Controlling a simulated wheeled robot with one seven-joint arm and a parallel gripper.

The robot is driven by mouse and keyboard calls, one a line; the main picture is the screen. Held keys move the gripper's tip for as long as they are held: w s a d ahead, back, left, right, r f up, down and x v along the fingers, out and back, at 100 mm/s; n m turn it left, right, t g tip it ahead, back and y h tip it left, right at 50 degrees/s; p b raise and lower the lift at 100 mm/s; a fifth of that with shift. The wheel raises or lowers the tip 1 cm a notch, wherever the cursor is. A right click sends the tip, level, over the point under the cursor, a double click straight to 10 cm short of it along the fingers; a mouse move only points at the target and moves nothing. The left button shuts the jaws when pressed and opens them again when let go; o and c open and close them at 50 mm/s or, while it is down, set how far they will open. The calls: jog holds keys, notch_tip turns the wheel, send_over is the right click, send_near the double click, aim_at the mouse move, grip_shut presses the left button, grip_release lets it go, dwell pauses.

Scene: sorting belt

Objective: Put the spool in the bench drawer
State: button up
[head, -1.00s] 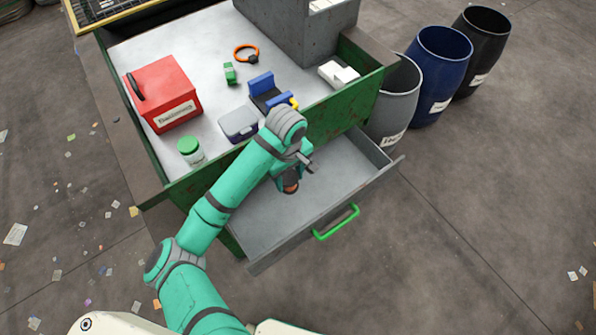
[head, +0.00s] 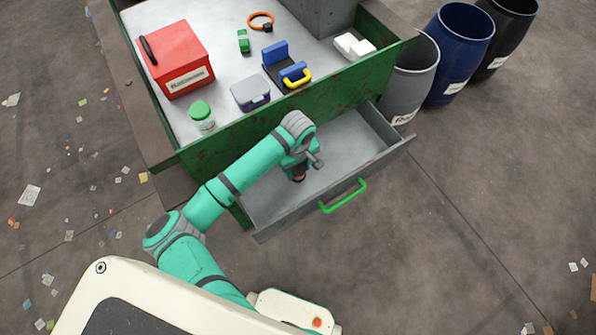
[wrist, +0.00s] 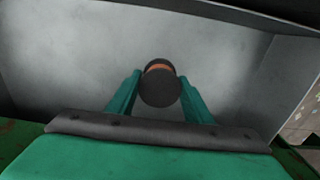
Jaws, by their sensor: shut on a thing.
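The spool (wrist: 160,86), dark with an orange band, is held between the two green fingers of my gripper (wrist: 160,98) in the wrist view. In the head view the spool (head: 298,179) shows only as a small dark and orange bit under my gripper (head: 297,170). The bench drawer (head: 262,236) is pulled open, with a grey inside and a green handle (head: 343,196). My gripper is inside the drawer's outline, shut on the spool. I cannot tell whether the spool touches the drawer floor.
On the bench top stand a red box (head: 177,60), a green-lidded jar (head: 201,115), a grey case (head: 250,93) and a blue-and-black clamp-like item (head: 284,70). Barrels (head: 462,55) stand to the right. The drawer's right part looks empty.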

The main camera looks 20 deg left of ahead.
aim_at(298, 173)
jog(key=shift+f, duration=1.6)
jog(key=shift+f, duration=0.1)
jog(key=o, duration=1)
jog(key=shift+o, duration=0.2)
